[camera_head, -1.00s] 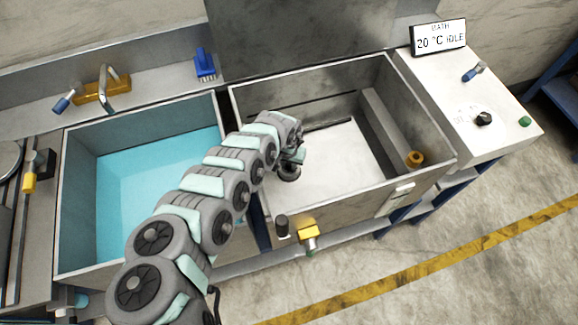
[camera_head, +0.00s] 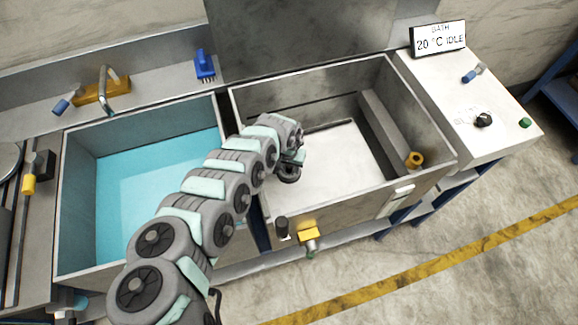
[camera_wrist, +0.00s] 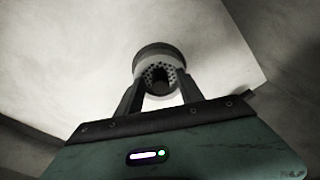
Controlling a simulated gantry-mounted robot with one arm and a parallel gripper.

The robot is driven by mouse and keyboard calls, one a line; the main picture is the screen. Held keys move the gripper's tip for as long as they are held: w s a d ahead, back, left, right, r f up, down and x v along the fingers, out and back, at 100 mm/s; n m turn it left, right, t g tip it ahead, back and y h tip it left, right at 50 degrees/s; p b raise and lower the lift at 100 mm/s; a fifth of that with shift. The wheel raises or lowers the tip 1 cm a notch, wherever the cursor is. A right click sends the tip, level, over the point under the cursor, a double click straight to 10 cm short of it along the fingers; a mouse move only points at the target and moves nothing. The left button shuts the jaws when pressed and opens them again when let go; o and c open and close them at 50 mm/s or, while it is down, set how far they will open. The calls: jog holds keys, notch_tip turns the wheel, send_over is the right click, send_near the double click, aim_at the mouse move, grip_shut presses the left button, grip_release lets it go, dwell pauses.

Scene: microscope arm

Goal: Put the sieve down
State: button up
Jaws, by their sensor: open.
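The sieve (camera_wrist: 158,62) is a small grey round piece with a perforated face. In the wrist view it sits at the fingertips, between the two fingers. My gripper (camera_wrist: 160,84) is open around it; whether a finger touches the sieve I cannot tell. In the head view my gripper (camera_head: 297,157) is low inside the right-hand basin (camera_head: 420,163), near its left wall. A dark round piece (camera_head: 289,174) just below it appears to be the sieve. Whether it rests on the pale basin floor is hard to tell.
A left basin (camera_head: 62,200) holds blue liquid. A slanted bar (camera_head: 385,125) runs along the right basin's right side, with an orange knob (camera_head: 415,158) at its near end. A display (camera_head: 438,38) reads "BATH 20 °C IDLE". Pale floor right of my gripper is clear.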

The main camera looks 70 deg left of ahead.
aim_at(288, 175)
notch_tip(288, 175, up, 12)
jog(key=d+p, duration=0.1)
jog(key=p, duration=0.4)
jog(key=shift+s, duration=0.45)
dwell(1.0)
